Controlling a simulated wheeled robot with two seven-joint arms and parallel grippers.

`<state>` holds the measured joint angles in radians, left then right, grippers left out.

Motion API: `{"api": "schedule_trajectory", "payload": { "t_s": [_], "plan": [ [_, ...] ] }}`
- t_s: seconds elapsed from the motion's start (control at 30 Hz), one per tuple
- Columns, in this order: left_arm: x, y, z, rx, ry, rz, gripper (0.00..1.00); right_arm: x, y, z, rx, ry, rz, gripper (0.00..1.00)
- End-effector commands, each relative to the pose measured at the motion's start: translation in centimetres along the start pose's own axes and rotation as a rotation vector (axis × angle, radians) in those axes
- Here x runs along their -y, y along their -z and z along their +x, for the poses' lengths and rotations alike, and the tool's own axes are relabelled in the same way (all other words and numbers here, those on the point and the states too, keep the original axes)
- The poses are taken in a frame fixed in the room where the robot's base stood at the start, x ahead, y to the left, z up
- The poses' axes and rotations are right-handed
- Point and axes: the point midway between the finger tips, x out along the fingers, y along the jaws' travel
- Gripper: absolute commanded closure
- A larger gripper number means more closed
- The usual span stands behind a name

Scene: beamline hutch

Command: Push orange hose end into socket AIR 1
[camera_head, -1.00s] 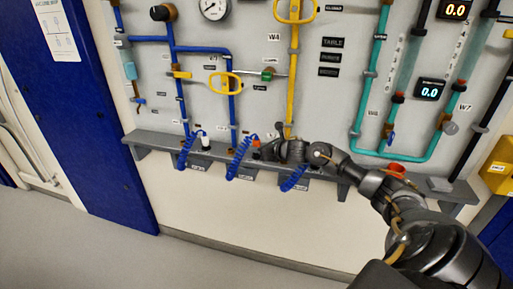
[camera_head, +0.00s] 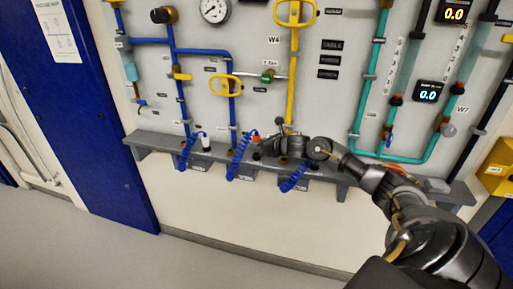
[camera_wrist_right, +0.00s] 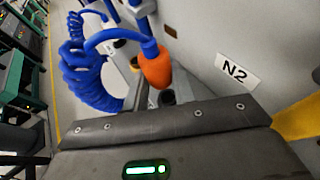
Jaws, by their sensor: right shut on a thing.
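The orange hose end (camera_head: 255,137) is on a coiled blue hose (camera_head: 238,158) at the shelf below the pipe panel. My right gripper (camera_head: 262,144) is shut on it, reaching in from the right. The labels under the shelf are too small to read, so I cannot tell which socket is AIR 1. My left gripper is out of view.
A grey shelf (camera_head: 160,141) runs along the wall. A white hose end (camera_head: 206,142) stands to the left; another blue coil (camera_head: 294,180) hangs to the right. An N2 label (camera_wrist_right: 236,70) is on the panel. The floor in front is clear.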

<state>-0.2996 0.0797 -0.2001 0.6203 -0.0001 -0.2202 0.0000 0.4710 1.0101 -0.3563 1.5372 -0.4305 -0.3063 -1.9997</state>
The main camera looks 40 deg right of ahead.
Motion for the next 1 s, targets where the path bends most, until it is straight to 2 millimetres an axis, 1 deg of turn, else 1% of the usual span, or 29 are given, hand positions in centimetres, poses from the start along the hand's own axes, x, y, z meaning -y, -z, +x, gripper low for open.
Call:
{"api": "schedule_trajectory", "payload": {
  "t_s": [0.03, 0.6, 0.73, 1.0],
  "plan": [
    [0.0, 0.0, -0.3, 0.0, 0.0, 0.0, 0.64, 0.0, -0.5, -0.2, 0.001, 0.0, -0.001, 1.0],
    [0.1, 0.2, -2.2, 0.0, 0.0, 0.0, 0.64, 0.0, -3.3, -1.3, 0.001, 0.0, -0.001, 1.0],
    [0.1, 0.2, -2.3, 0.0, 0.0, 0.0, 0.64, 0.0, -3.6, -1.4, 0.001, 0.0, -0.001, 1.0],
    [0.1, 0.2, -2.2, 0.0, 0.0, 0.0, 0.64, 0.0, -3.5, -1.4, 0.001, 0.0, 0.0, 1.0]
  ]
}}
